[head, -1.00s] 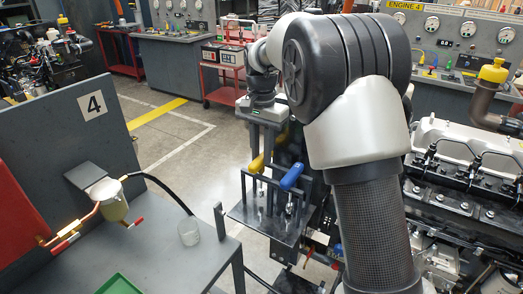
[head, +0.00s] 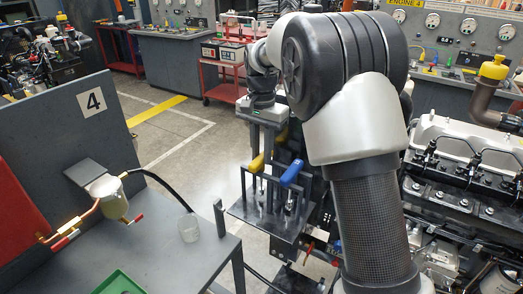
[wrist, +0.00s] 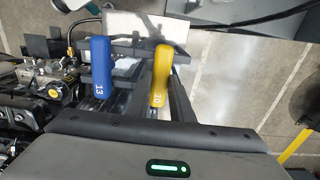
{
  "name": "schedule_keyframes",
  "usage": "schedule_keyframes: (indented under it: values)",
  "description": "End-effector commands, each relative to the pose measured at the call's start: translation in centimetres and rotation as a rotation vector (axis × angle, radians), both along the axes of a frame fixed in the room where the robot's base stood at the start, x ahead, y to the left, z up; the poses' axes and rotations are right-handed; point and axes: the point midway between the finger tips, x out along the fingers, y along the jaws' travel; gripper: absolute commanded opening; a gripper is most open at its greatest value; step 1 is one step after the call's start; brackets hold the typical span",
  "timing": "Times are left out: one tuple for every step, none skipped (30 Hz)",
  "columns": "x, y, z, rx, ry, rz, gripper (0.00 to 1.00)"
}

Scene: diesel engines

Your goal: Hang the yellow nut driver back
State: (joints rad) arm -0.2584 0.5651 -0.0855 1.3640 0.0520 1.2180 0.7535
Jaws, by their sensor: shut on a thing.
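The yellow nut driver (wrist: 162,75), marked 10, shows its handle between the two dark fingers of my gripper (wrist: 160,92) in the wrist view. My gripper is shut on it. In the head view the yellow handle (head: 257,163) is below my gripper (head: 266,143), at the top of the dark tool rack (head: 268,222). The blue nut driver (wrist: 101,70), marked 13, is just left of it in the wrist view; in the head view it (head: 291,173) hangs in the rack. The yellow driver's shaft is mostly hidden, so I cannot tell whether it sits in a slot.
A diesel engine (head: 465,165) stands close on the right. A grey bench (head: 155,265) with a clear beaker (head: 188,228) and green tray (head: 118,284) is at the left. A red cart (head: 222,75) stands behind, with open floor before it.

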Motion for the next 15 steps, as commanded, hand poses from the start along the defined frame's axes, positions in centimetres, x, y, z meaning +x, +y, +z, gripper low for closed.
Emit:
schedule_keyframes:
  values:
    - [0.02, -0.01, 0.00, 0.001, -0.001, 0.000, 0.00]
    - [0.02, -0.01, 0.00, 0.001, -0.001, 0.000, 0.00]
    - [0.02, -0.01, 0.00, 0.001, -0.001, 0.000, 0.00]
    - [0.02, -0.01, 0.01, 0.001, -0.001, 0.000, 0.00]
    - [0.02, -0.01, 0.01, 0.001, -0.001, 0.000, 0.00]
    - [0.02, -0.01, 0.01, 0.001, -0.001, 0.000, 0.00]
    - [0.02, 0.00, 0.01, 0.001, -0.001, 0.000, 0.00]
    - [0.02, 0.00, 0.01, 0.001, -0.001, 0.000, 0.25]
    - [0.02, 0.00, 0.02, 0.000, 0.000, 0.000, 0.32]
    - [0.02, 0.00, 0.02, 0.001, -0.001, 0.000, 0.37]
    - [0.02, 0.00, 0.02, 0.001, -0.001, 0.000, 0.42]
    - [0.01, 0.00, 0.02, 0.001, -0.001, 0.000, 0.42]
    - [0.01, 0.00, 0.02, 0.000, 0.000, 0.000, 0.42]
    - [0.01, 0.00, 0.01, 0.000, 0.000, 0.000, 0.42]
    - [0.01, 0.00, 0.01, 0.000, 0.000, 0.000, 0.42]
